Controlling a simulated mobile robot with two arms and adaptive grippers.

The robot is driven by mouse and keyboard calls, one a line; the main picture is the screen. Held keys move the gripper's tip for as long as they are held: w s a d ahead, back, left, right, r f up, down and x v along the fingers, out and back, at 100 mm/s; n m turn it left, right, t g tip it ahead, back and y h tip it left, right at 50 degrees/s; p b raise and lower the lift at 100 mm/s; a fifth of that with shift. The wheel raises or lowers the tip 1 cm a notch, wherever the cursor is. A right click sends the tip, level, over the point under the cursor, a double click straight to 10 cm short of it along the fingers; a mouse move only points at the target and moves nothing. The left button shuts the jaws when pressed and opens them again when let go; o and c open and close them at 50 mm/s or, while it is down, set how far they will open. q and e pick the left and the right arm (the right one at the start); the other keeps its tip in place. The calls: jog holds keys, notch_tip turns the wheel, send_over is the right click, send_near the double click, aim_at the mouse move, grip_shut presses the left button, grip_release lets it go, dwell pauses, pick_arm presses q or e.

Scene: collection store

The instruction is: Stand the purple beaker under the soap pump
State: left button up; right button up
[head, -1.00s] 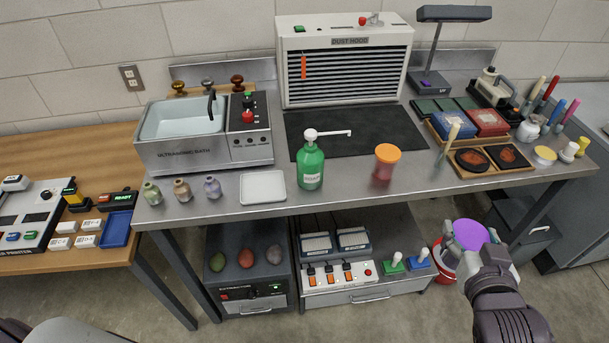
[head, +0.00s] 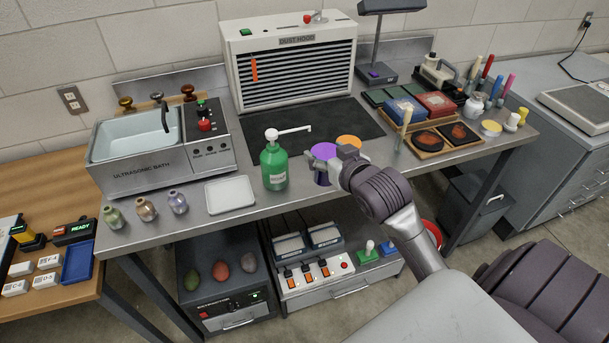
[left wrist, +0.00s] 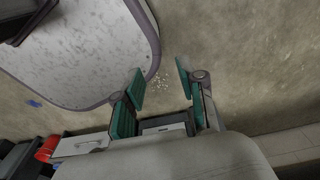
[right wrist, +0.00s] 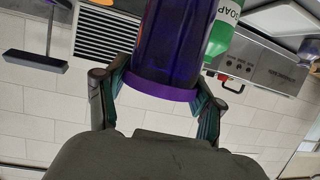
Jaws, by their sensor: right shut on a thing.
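The green soap pump (head: 274,166) stands upright on the bench, its white spout (head: 296,130) pointing right. The purple beaker (head: 322,153) is just right of the pump, below and near the spout's end; the head view does not show clearly whether its base touches the bench. My right gripper (head: 345,156) is shut on the beaker from the right. In the right wrist view the beaker (right wrist: 168,45) sits between the fingers (right wrist: 158,95), with the green bottle (right wrist: 221,35) close beside it. My left gripper (left wrist: 160,90) is open and empty, over the floor.
An orange-lidded jar (head: 349,142) stands just behind the beaker, partly hidden by my right gripper. A white tray (head: 230,194) lies left of the pump. A dark mat (head: 340,118) lies behind, before the dust hood (head: 290,65). A wooden tray (head: 440,146) is at right.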

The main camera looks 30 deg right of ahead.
jog(key=d+r+m+h, duration=0.1)
jog(key=d+r, duration=0.1)
jog(key=d, duration=0.5)
jog(key=w+a+f, duration=0.1)
jog(key=w+f, duration=0.2)
jog(key=w+a+f+p, duration=0.1)
jog(key=w+a+f, duration=0.1)
jog(key=w+f, duration=0.2)
jog(key=w+a+f+p, duration=0.1)
jog(key=w+f, duration=0.2)
jog(key=shift+w+a+f, duration=0.15)
jog(key=shift+w+a, duration=0.05)
jog(key=shift+w, duration=0.2)
pick_arm(q)
jog(key=shift+s+a+r, duration=0.2)
jog(key=shift+a+r, duration=0.05)
jog(key=shift+r, duration=0.25)
jog(key=shift+s+a+r, duration=0.2)
jog(key=shift+r, duration=0.25)
pick_arm(e)
jog(key=shift+f, duration=0.15)
jog(key=shift+f, duration=0.2)
jog(key=o, duration=0.9)
